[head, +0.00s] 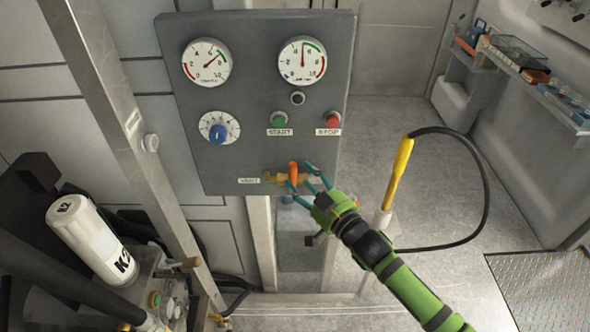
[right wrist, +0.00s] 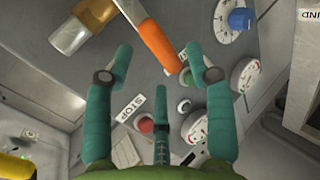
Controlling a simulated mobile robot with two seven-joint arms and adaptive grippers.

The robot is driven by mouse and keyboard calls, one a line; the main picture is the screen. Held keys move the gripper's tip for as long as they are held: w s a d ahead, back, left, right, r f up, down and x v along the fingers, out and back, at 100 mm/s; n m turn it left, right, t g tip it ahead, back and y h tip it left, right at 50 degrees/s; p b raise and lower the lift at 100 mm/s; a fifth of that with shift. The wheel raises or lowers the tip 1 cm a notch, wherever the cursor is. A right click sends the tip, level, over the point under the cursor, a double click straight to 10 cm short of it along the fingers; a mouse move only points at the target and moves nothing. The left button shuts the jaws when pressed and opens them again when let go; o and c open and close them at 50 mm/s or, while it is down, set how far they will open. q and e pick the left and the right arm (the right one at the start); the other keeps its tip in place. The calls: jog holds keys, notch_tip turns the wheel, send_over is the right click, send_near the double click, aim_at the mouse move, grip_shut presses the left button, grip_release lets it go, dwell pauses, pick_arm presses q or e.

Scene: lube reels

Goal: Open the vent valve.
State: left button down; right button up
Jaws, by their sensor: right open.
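The vent valve's orange handle (head: 293,172) is at the lower edge of the grey panel (head: 220,165), beside a VENT label (head: 249,181). It points upward, across the brass valve body (head: 270,178). My right gripper (head: 308,178) is open at the valve, its teal fingers close around the handle's right side. In the right wrist view, the orange handle (right wrist: 158,46) lies between the spread fingertips (right wrist: 160,62), with the brass body (right wrist: 84,26) at upper left. I cannot tell whether any finger touches the handle. My left gripper is not in view.
The panel also has two gauges (head: 302,62), a blue knob (head: 220,133), a green START button (head: 279,119) and a red STOP button (head: 333,120) above the valve. A yellow-handled tool with a black hose (head: 398,172) stands right of my right arm. Open floor lies farther right.

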aim_at(295, 171)
jog(key=shift+x, duration=2.15)
grip_shut()
